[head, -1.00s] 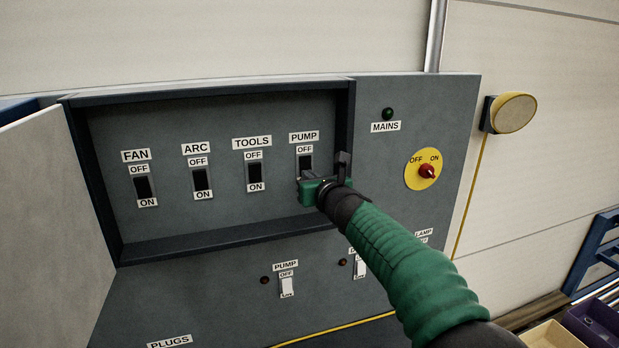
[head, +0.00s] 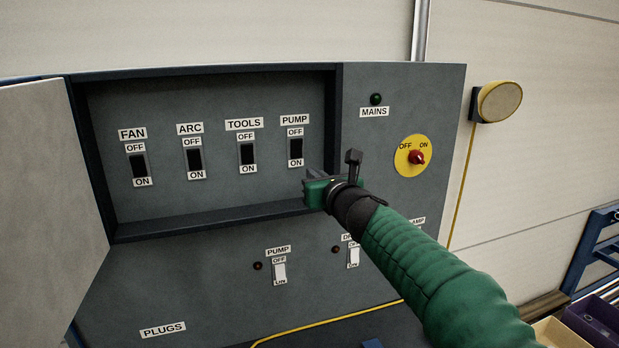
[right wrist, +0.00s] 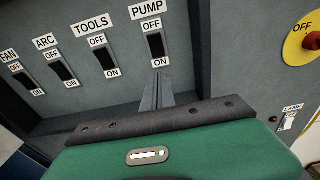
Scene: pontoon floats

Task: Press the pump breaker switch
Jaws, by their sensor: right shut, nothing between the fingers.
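The pump breaker switch (head: 296,149) is a black rocker at the right end of the row in the open recessed panel, under a PUMP label and between OFF and ON labels. It also shows in the right wrist view (right wrist: 156,45). I cannot tell which end of it is pressed in. My right gripper (head: 309,181) is green with dark fingers, shut and empty. Its fingertips (right wrist: 157,90) are just below the switch's ON label and look apart from the switch. My left gripper is not in view.
FAN (head: 139,166), ARC (head: 195,160) and TOOLS (head: 247,154) breakers sit left of PUMP. The recess has a dark raised frame (head: 332,120). Right of it are a green mains lamp (head: 376,99) and a red knob (head: 417,158). A lower white PUMP switch (head: 280,273) sits below.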

